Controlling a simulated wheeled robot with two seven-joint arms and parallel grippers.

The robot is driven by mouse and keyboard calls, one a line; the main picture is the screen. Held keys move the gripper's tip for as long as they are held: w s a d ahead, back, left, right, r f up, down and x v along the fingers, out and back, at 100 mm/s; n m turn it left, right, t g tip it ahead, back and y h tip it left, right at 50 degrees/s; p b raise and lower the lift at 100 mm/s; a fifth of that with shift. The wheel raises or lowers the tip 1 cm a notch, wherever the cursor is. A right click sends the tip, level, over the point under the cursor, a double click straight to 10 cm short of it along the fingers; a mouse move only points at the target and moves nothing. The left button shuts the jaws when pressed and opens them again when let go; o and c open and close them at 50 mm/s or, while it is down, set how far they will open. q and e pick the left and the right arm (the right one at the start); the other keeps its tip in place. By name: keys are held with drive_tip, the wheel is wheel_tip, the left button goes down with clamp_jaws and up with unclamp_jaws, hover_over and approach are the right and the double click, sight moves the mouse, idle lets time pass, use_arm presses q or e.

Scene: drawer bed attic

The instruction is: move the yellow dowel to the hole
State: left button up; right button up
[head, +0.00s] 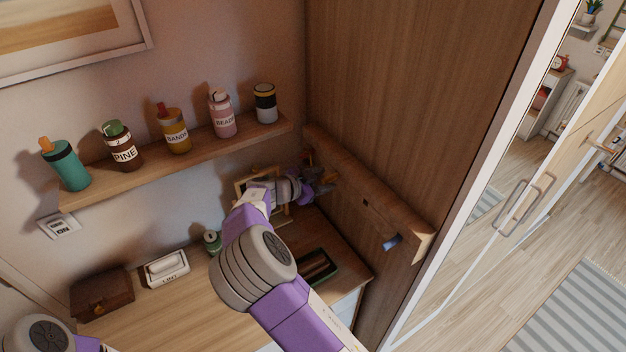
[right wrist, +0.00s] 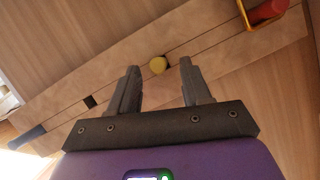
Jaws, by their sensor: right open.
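The yellow dowel (right wrist: 158,65) shows its round end in the right wrist view, at the wooden rail (right wrist: 205,53). A dark square hole (right wrist: 90,102) is in the rail to its left; the hole also shows in the head view (head: 366,203). My right gripper (right wrist: 159,68) is open, with one finger to each side of the dowel end in the picture. I see no contact between fingers and dowel. In the head view my right gripper (head: 325,182) is at the rail's far part and largely hides the dowel. My left gripper is out of view.
A blue dowel (head: 391,243) sticks out of the rail's near end. A red piece (right wrist: 268,10) is at the other end. Below are a dark green tray (head: 333,278), a wooden frame (head: 240,190) and a white box (head: 165,268). A shelf (head: 190,158) holds several bottles.

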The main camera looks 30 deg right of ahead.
drive_tip(key=shift+d+f, duration=0.1)
drive_tip(key=shift+d, duration=0.15)
clamp_jaws()
drive_tip(key=c, duration=0.6)
unclamp_jaws()
drive_tip(key=shift+c, duration=0.2)
clamp_jaws()
drive_tip(key=shift+a, duration=0.1)
drive_tip(key=a+b, duration=0.3)
drive_tip(key=a, duration=0.3)
drive_tip(key=shift+s, duration=0.25)
